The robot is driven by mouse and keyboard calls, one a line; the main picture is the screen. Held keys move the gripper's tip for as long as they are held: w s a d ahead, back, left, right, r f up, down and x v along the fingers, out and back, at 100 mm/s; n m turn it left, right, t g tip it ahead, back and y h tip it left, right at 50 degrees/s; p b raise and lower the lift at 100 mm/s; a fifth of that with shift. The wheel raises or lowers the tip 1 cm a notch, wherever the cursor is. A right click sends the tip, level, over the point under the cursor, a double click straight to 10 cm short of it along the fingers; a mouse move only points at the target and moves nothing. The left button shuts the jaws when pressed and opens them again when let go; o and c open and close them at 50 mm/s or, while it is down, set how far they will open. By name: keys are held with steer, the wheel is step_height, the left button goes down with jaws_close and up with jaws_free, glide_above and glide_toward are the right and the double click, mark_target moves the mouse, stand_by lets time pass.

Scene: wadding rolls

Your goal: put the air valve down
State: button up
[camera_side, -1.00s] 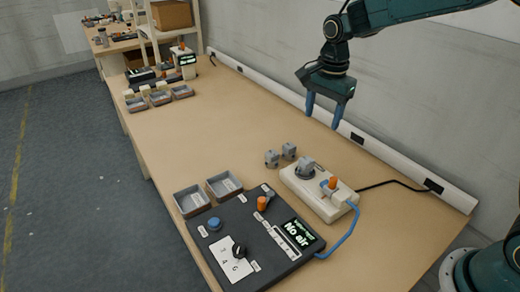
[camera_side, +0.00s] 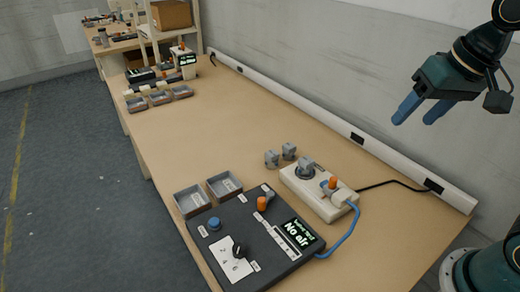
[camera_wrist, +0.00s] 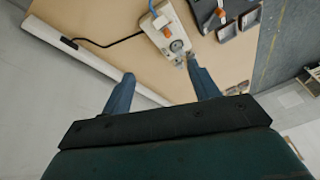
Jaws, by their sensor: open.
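The white fixture (camera_side: 325,206) sits on the bench with a round grey socket holding a grey block (camera_side: 306,166). An orange-topped lever (camera_side: 332,182) stands at its near end, by the blue hose. Another orange lever (camera_side: 262,204) stands upright on the dark control panel (camera_side: 205,242). I cannot tell which orange lever is the air valve. The panel's display (camera_side: 299,231) reads "No air". My gripper (camera_side: 420,115) is open and empty, high above the bench's right side, well apart from both levers. In the wrist view, its blue fingers are spread (camera_wrist: 160,72) and the fixture (camera_wrist: 158,24) is beyond them.
Two loose grey blocks (camera_side: 272,159) stand behind the fixture. Two grey trays (camera_side: 191,201) adjoin the panel. A blue hose (camera_side: 345,235) links fixture and panel; a black cable (camera_side: 395,182) runs to the wall rail. The bench middle is clear.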

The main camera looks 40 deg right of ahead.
steer(key=s+f+n+t, duration=0.1)
steer(key=s+n, duration=0.2)
steer(key=s, duration=0.3)
steer(key=shift+f, duration=0.15)
steer(key=shift+o, duration=0.2)
steer(key=shift+s+f+n, duration=0.25)
steer(key=shift+s+n, duration=0.35)
steer(key=shift+s, duration=0.05)
steer(key=shift+w+d, duration=0.1)
steer(key=shift+w, duration=0.05)
